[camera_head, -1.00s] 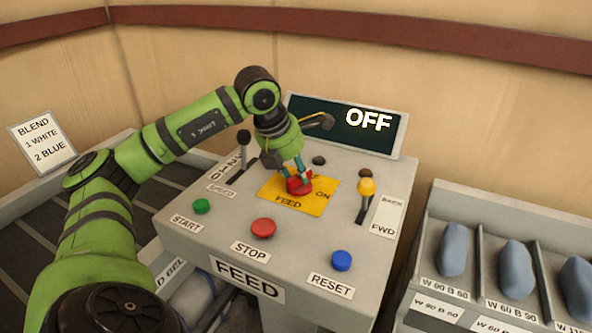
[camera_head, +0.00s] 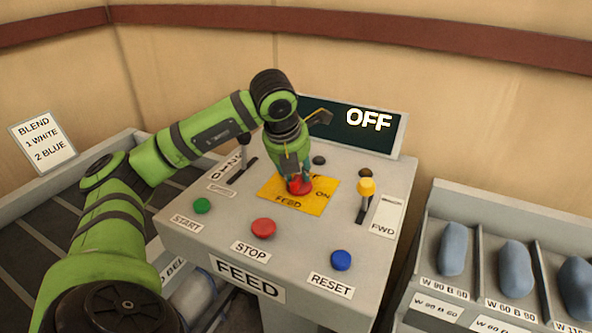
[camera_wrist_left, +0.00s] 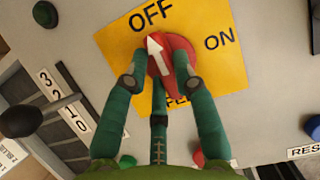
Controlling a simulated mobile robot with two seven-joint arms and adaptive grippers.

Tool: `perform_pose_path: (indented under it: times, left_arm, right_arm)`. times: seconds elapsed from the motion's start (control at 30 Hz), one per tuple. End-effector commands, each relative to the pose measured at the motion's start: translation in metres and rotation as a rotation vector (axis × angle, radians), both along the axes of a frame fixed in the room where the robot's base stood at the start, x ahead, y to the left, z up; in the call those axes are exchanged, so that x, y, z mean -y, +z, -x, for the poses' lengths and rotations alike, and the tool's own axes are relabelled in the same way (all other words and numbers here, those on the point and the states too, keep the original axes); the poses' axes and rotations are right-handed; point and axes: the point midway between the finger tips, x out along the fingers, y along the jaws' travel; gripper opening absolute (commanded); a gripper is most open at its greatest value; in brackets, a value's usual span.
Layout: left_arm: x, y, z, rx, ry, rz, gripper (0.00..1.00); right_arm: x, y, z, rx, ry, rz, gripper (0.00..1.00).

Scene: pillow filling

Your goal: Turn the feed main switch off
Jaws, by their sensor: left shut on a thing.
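The feed main switch (camera_head: 301,186) is a red rotary knob on a yellow plate (camera_head: 318,205) on the grey FEED console. In the left wrist view the red knob (camera_wrist_left: 181,52) carries a white arrow that points up and slightly left, towards the OFF mark (camera_wrist_left: 151,15); the ON mark (camera_wrist_left: 219,39) lies to its right. My left gripper (camera_head: 296,184) comes down on the knob from above. In the left wrist view the green fingers of my left gripper (camera_wrist_left: 163,75) are shut on it from both sides. The display (camera_head: 368,121) behind reads OFF.
On the console are a green START button (camera_head: 202,206), a red STOP button (camera_head: 263,228), a blue RESET button (camera_head: 341,260), a yellow-topped lever (camera_head: 366,188) and a black speed lever (camera_head: 243,142) beside the arm. Bins with blue-grey pieces (camera_head: 453,248) stand at right.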

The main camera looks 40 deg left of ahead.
Motion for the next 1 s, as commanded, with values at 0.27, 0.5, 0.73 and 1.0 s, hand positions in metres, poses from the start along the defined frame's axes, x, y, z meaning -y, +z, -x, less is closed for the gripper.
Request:
perform_pose_path:
  times: [0.27,0.5,0.73,1.0]
  left_arm:
    - [0.0,-0.001,0.0,-0.002,0.003,0.002,0.47]
    - [0.0,0.0,0.0,-0.002,0.001,0.001,0.52]
    - [0.001,0.008,0.002,0.003,0.0,0.001,0.52]
    - [0.008,0.06,0.022,0.008,0.0,0.001,0.52]
  right_arm:
    - [0.0,0.0,0.0,0.0,0.0,0.0,0.4]
    - [0.0,0.0,0.0,0.0,0.001,0.0,0.4]
    - [0.001,0.0,0.0,0.0,0.001,0.002,0.4]
    - [0.001,0.0,0.0,-0.001,0.001,0.001,0.4]
